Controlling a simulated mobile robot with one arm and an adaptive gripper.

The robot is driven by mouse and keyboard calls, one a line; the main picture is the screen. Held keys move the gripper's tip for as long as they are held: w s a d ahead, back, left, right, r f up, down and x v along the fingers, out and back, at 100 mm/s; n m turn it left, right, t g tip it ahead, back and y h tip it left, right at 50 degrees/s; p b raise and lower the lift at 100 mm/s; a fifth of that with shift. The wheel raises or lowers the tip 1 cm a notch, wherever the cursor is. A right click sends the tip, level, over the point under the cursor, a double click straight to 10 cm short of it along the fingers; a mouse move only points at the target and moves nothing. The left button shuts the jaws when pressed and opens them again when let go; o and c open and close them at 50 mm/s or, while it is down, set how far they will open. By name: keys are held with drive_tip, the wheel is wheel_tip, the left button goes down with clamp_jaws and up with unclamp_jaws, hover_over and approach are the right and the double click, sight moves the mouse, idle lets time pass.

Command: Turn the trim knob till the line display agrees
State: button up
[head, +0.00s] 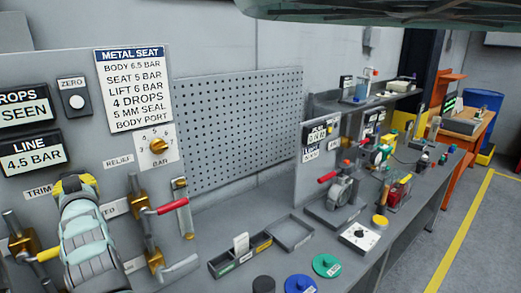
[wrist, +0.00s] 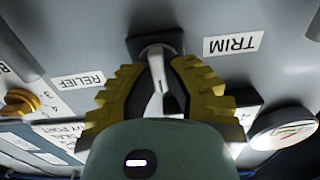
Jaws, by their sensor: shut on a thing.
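The line display (head: 34,158) on the panel reads 4.5 BAR. The TRIM label (head: 38,192) is below it, and my gripper (head: 75,184) is against the panel just right of this label. In the wrist view, the trim knob (wrist: 155,52) is a grey stem-like piece on a dark square base, beside the TRIM label (wrist: 231,44). The yellow fingers of my gripper (wrist: 158,72) are shut on it from both sides. The knob is hidden behind my gripper in the head view.
A METAL SEAT placard (head: 133,88) lists several values, including SEAT 5 BAR and LIFT 6 BAR. A yellow relief knob (head: 158,145) is to the right. A red-handled valve (head: 172,206) juts out close to my gripper. A tray (head: 290,233) sits on the bench.

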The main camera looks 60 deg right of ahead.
clamp_jaws()
drive_tip(key=shift+f+n+b, duration=0.2)
drive_tip(key=shift+n+b, duration=0.1)
drive_tip(key=shift+b, duration=0.45)
drive_tip(key=shift+a+n+b, duration=0.1)
drive_tip(key=shift+n+b, duration=2.4)
drive_tip(key=shift+b, duration=1.05)
drive_tip(key=shift+r, duration=0.1)
